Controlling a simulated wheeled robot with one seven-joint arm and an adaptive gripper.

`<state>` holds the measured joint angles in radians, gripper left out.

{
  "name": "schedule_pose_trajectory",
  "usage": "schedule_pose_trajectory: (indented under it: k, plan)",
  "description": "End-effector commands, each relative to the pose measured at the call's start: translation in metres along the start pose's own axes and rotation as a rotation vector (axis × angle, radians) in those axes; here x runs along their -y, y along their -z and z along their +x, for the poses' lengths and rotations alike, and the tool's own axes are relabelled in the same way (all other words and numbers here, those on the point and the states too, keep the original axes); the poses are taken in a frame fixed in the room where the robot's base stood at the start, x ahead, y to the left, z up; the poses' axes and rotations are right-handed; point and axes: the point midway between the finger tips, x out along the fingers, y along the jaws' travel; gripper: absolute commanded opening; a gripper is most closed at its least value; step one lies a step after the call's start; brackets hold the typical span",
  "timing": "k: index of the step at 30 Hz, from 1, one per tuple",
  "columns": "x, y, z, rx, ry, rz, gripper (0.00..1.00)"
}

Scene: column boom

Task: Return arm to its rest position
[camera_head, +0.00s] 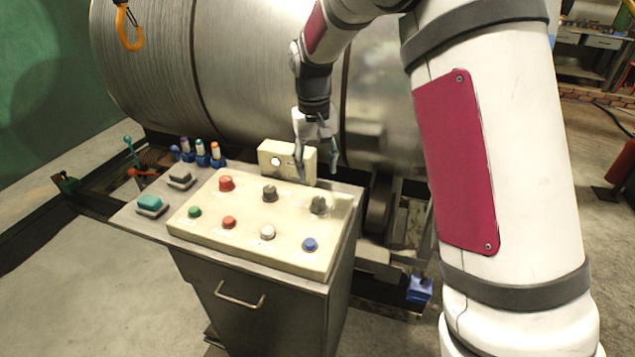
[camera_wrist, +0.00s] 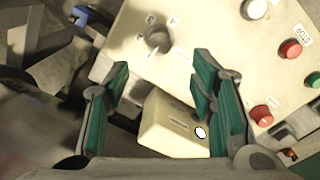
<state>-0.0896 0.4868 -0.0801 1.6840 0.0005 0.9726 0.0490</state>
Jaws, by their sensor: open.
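My gripper (camera_head: 318,168) is open and empty at the back edge of the control cabinet, pointing down. In the head view its fingers hang close to a small cream box (camera_head: 287,160) with a round white button on its face. In the wrist view the fingers (camera_wrist: 158,80) spread apart, and the cream box (camera_wrist: 172,128) shows between them. I cannot tell whether a finger touches the box. My white arm (camera_head: 505,160) with dark red panels reaches from the right side over the cabinet.
The cream control panel (camera_head: 180,222) carries several buttons and two grey knobs, one being this knob (camera_head: 270,193). A large metal drum (camera_head: 250,70) stands close behind. An orange carabiner (camera_head: 130,30) hangs at upper left. A red cylinder (camera_head: 622,163) is at far right. Floor is free at lower left.

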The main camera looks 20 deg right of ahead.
Motion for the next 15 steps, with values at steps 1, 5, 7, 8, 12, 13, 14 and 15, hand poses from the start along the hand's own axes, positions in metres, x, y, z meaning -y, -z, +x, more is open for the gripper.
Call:
schedule_pose_trajectory:
  k: [1,5,7,8,12,13,14,15]
  plan:
    - [0.000,0.001,-0.007,-0.002,0.000,0.000,0.51]
    - [0.000,0.000,-0.016,-0.001,0.000,0.000,0.51]
    - [0.000,0.000,-0.018,0.001,0.000,0.000,0.51]
    - [0.000,0.000,-0.019,0.001,0.000,0.000,0.51]
    - [0.000,0.000,-0.019,0.001,0.000,0.000,0.51]
    - [0.000,0.000,-0.019,0.001,0.000,0.000,0.51]
    - [0.000,0.000,-0.019,0.001,0.000,0.000,0.51]
    - [0.000,0.000,-0.019,0.001,0.000,0.000,0.51]
